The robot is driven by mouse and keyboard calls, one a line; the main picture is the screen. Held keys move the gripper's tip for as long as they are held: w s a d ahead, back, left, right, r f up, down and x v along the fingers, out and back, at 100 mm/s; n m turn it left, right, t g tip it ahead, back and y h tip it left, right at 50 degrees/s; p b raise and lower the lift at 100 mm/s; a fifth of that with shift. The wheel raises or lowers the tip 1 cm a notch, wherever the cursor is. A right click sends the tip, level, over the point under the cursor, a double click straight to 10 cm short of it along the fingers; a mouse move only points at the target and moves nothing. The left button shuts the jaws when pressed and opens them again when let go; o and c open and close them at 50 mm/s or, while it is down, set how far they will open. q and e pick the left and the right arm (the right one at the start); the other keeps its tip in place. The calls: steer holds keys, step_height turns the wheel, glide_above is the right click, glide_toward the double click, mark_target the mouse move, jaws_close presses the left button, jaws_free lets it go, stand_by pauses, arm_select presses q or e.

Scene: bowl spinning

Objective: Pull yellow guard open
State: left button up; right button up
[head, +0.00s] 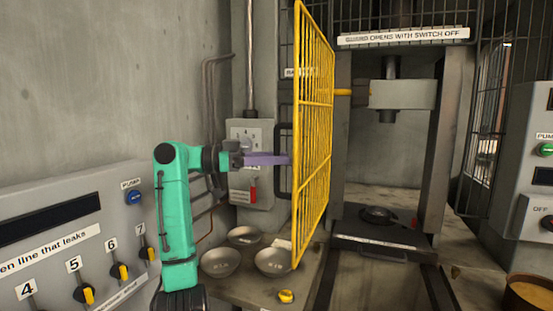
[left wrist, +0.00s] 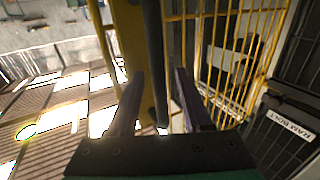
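The yellow guard (head: 316,103) is a mesh panel seen at a steep angle in the head view, standing out from the press. Its black handle (head: 283,140) is on its left side. My left gripper (head: 287,160), with purple fingers, reaches the handle from the left. In the left wrist view the dark handle bar (left wrist: 155,60) runs between the fingers of my left gripper (left wrist: 157,88), with a gap on each side, so it looks open around the bar. Yellow mesh (left wrist: 235,60) shows beyond it. My right gripper is not in view.
The press ram (head: 402,94) and its dark plate (head: 385,232) stand right of the guard. Several metal bowls, one of them here (head: 221,262), and a yellow knob (head: 286,296) are below the guard. A switch box (head: 250,135) is behind my left gripper.

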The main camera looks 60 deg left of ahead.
arm_select(q)
steer(key=b+v, duration=0.4)
steer(key=v, duration=1)
steer(key=shift+s+b, duration=0.15)
steer(key=shift+b, duration=0.15)
steer(key=shift+a, duration=0.1)
